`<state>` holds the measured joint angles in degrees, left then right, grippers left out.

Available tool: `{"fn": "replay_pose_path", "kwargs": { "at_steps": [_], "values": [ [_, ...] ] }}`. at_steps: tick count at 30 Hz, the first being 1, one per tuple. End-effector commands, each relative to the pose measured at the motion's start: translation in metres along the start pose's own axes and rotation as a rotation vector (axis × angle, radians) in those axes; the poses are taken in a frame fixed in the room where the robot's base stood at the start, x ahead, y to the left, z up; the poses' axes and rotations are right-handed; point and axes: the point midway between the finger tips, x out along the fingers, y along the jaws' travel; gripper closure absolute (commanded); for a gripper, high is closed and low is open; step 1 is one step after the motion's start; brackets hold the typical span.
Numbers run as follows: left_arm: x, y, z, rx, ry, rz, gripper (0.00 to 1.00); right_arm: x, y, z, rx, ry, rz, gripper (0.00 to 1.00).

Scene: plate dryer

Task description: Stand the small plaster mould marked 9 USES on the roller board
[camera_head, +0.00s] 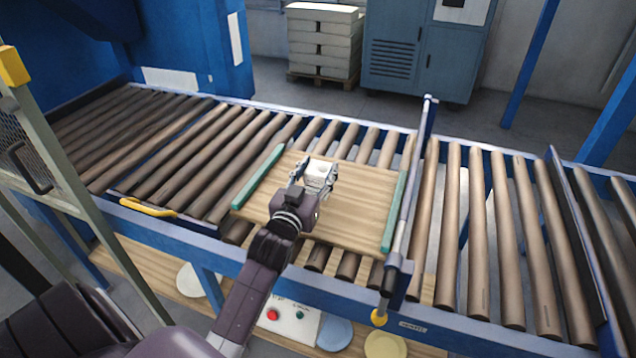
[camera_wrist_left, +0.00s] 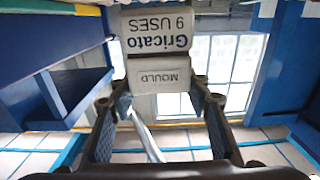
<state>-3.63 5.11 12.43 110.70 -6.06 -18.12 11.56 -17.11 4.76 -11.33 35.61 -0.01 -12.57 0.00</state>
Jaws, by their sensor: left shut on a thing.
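The small white plaster mould (camera_head: 319,168) is between the fingers of my left gripper (camera_head: 314,186). In the left wrist view the mould (camera_wrist_left: 157,45) shows upside-down print reading "Gricato 9 USES" and "MOULD". The left gripper (camera_wrist_left: 160,103) is shut on it there, one finger on each side. The wooden roller board (camera_head: 350,215) with green side rails lies on the rollers beneath the gripper. The mould appears over the board's far middle part; I cannot tell whether its base touches the wood. My right gripper is not in view.
Rollers (camera_head: 190,150) run left and right of the board. A blue-grey stop bar (camera_head: 410,190) stands close to the board's right edge. A yellow handle (camera_head: 147,208) is on the front rail. Below are a button box (camera_head: 290,316) and several discs (camera_head: 335,333).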

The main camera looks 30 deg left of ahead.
Motion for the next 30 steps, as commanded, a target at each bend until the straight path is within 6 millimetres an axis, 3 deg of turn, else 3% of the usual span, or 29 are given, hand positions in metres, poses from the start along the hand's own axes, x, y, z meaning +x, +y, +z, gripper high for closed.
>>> {"fn": "replay_pose_path", "kwargs": {
  "at_steps": [7,19,20,24,30],
  "values": [
    [0.000,0.000,0.036,0.001,-0.001,0.000,0.95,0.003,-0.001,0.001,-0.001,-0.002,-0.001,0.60],
    [-0.001,0.000,0.042,0.000,0.001,0.000,0.95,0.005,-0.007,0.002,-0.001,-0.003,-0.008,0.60],
    [-0.001,0.000,0.044,0.000,-0.003,0.000,0.55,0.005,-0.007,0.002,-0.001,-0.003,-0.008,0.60],
    [-0.001,0.000,0.043,0.000,-0.003,0.000,0.39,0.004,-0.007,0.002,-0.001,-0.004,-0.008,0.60],
    [-0.001,0.000,0.043,0.000,-0.003,0.000,0.38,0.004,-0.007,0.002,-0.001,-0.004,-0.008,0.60]
  ]
}}
